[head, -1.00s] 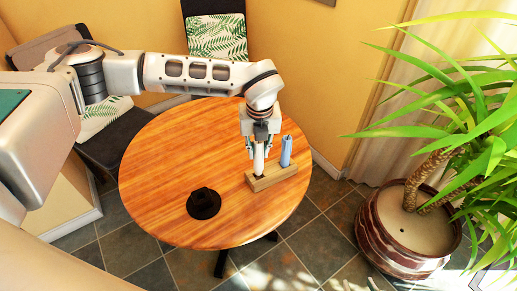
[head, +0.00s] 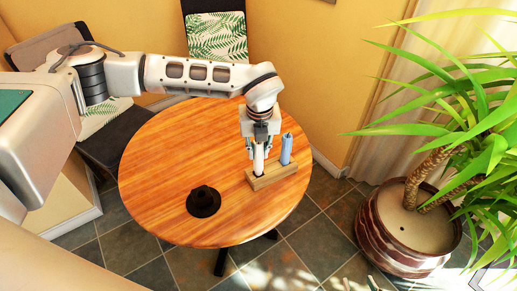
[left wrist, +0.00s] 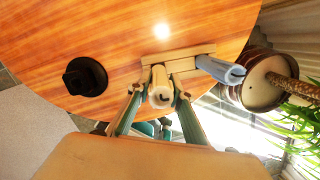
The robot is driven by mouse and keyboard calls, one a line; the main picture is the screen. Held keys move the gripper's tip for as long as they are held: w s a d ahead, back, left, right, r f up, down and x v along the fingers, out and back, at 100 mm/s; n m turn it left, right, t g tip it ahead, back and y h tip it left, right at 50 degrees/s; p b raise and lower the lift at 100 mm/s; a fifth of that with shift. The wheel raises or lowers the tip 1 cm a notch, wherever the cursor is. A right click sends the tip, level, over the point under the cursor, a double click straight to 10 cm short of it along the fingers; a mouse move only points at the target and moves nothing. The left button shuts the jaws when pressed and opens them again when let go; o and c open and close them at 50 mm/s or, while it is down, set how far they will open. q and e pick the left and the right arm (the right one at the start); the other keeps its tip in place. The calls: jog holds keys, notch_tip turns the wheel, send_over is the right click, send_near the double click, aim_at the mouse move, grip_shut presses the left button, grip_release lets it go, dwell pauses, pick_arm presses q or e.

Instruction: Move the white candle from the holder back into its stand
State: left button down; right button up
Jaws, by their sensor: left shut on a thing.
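The white candle (head: 258,162) stands upright with its lower end at the wooden holder (head: 272,181) on the round table. My left gripper (head: 259,151) points down from above and is shut on the candle's upper part. In the left wrist view the candle (left wrist: 160,92) shows end-on between the two fingers. Whether its base is fully seated in the holder I cannot tell. The black stand (head: 203,203) is on the table to the left of the holder, with nothing in it. It also shows in the left wrist view (left wrist: 84,77). My right gripper is out of view.
A blue candle (head: 286,150) stands in the same holder, close to the right of my gripper. The round wooden table (head: 165,165) is otherwise bare. A large potted plant (head: 400,235) stands on the floor at the right. Chairs are behind the table.

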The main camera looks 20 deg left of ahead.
aim_at(258, 158)
dwell(0.4)
pick_arm(q)
jog(key=shift+f, duration=0.85)
dwell(1.1)
jog(key=shift+f, duration=0.45)
dwell(0.5)
dwell(0.6)
jog(key=shift+s+f, duration=0.1)
jog(key=shift+f, duration=0.1)
jog(key=c, duration=1.8)
grip_release()
jog(key=shift+c, duration=0.2)
jog(key=shift+o, duration=0.6)
jog(key=o, duration=0.5)
jog(key=shift+c, duration=0.2)
